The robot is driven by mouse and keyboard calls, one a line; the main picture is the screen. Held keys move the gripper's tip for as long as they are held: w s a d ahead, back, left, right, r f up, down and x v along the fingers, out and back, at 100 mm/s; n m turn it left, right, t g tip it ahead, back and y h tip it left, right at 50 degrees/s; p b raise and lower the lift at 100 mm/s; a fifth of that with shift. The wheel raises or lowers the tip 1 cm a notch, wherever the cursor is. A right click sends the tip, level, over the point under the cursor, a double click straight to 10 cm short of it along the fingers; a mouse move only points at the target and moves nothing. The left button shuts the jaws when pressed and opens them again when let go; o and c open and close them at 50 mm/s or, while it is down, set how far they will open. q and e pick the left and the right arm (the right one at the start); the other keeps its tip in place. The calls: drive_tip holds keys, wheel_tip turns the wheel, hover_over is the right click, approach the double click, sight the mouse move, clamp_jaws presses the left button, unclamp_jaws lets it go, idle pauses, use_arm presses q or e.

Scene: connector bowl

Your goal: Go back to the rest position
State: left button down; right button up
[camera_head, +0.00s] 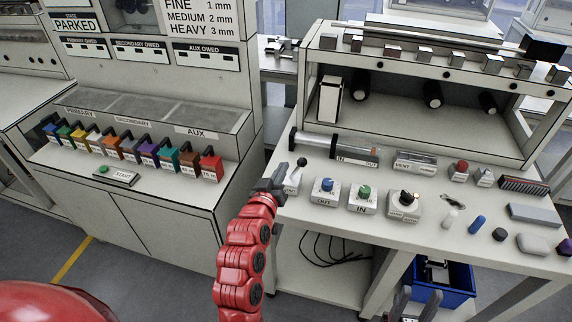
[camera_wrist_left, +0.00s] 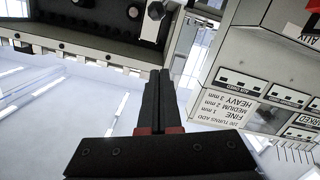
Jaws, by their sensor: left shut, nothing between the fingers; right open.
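My left gripper (camera_head: 280,172) is at the front left edge of the right-hand workbench (camera_head: 330,228), on the end of my red arm. It is beside the small lever with a black knob (camera_head: 302,162); I cannot tell whether they touch. In the left wrist view its dark fingers (camera_wrist_left: 160,88) are together with nothing between them. My right gripper (camera_head: 415,301) shows only its two dark fingertips at the bottom of the head view. They are apart, in front of the blue bin (camera_head: 459,281), and hold nothing visible.
The workbench bears a blue-knob block (camera_head: 325,190), a green-knob block (camera_head: 363,198), a black-knob block (camera_head: 404,207) and a clear cylinder (camera_head: 318,143). A left cabinet (camera_head: 160,215) carries a row of coloured blocks. Floor shows between cabinet and bench.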

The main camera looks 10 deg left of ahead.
use_arm(q)
drive_tip(key=shift+s, duration=0.45)
drive_tip(key=shift+a, duration=0.15)
